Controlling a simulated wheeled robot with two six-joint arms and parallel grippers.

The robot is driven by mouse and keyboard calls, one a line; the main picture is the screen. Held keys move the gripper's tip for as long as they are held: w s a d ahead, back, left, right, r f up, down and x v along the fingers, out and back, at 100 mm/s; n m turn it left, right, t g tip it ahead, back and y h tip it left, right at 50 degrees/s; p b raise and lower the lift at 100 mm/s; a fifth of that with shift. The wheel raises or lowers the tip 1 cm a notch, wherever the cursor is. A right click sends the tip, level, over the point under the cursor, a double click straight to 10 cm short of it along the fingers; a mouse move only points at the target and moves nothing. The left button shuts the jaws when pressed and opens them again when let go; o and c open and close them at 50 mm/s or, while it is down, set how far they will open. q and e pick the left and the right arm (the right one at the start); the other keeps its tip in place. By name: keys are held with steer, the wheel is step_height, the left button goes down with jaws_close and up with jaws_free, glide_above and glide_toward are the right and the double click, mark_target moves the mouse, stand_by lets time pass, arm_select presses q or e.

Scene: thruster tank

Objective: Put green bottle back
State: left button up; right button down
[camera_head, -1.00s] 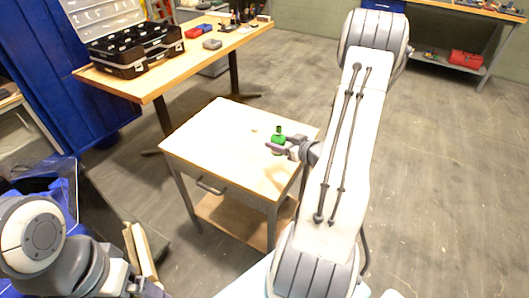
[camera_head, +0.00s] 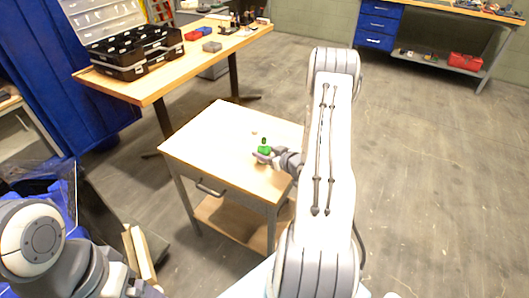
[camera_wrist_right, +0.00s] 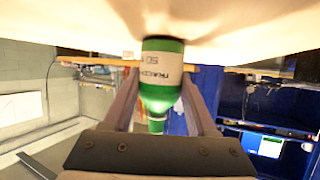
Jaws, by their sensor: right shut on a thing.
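My right gripper (camera_head: 266,156) is shut on the bottle. In the right wrist view the picture is upside down; the green bottle (camera_wrist_right: 160,90), with a white label, sits between the two fingers. Its base is at or very near the tabletop (camera_wrist_right: 230,25); I cannot tell if it touches. My left gripper (camera_head: 140,289) is at the bottom left edge, mostly cut off, far from the bottle.
A small pale object (camera_head: 254,132) lies on the small table behind the bottle. A larger workbench (camera_head: 165,78) behind carries an open black case (camera_head: 135,55), red and blue boxes and several small bottles. Most of the small tabletop is free.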

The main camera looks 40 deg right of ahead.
steer(key=shift+f, duration=0.15)
steer(key=shift+c, duration=1)
jaws_free()
steer(key=shift+r, duration=0.25)
steer(key=shift+s, duration=0.35)
steer(key=v, duration=1.1)
steer(key=shift+s+r, duration=0.1)
steer(key=shift+r, duration=0.1)
